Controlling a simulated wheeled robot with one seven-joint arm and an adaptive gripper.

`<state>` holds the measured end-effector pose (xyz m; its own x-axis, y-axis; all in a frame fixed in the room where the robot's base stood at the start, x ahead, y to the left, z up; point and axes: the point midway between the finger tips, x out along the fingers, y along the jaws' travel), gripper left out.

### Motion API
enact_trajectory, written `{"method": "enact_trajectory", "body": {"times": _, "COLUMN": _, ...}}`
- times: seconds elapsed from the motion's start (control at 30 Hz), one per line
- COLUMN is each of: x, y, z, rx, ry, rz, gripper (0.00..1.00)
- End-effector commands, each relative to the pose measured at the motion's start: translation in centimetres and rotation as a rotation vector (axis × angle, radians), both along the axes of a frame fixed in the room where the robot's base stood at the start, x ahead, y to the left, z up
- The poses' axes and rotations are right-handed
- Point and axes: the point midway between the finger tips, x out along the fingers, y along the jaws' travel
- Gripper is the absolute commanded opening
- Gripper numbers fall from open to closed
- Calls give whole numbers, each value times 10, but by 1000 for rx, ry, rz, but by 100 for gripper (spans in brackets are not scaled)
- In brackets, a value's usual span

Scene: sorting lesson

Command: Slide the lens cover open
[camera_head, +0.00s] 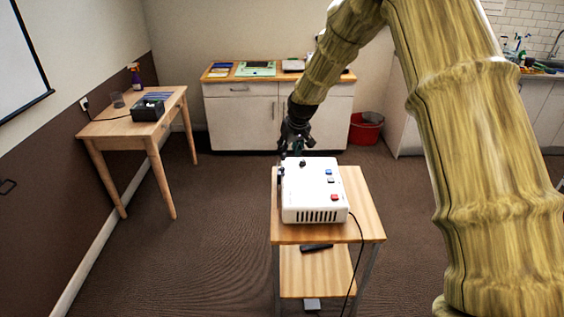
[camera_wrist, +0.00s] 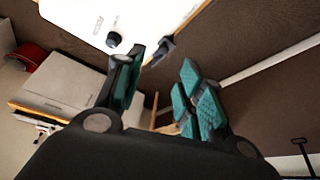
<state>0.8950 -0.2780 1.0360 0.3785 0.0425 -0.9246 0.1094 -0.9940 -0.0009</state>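A white projector-like box (camera_head: 312,203) sits on a small wooden cart, with a black knob, blue and red buttons and a slotted vent. A dark part on its left side (camera_head: 281,174) may be the lens cover; I cannot tell whether it is open. In the wrist view the white box (camera_wrist: 88,14) fills the upper left, with the black knob (camera_wrist: 114,39) and a dark grey tab (camera_wrist: 164,47) on its edge. My gripper (camera_head: 287,152) is at the box's far left corner. Its teal-padded fingers (camera_wrist: 162,60) are apart, with the tab near the gap between their tips; contact is unclear.
The cart (camera_head: 362,210) has a lower shelf with a dark object (camera_head: 317,248); a cable hangs at its right. A wooden table (camera_head: 108,130) with a black device (camera_head: 148,111) stands left. A white cabinet (camera_head: 240,120) and red bin (camera_head: 366,129) are behind. Floor left is clear.

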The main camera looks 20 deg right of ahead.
Motion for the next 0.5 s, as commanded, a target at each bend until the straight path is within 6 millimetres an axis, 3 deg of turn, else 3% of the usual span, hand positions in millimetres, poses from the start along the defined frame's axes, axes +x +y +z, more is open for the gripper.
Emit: {"method": "enact_trajectory", "body": {"times": 0.5, "x": 23, "y": 7, "z": -52, "rx": 0, "ry": 2, "rz": 5, "gripper": 38}}
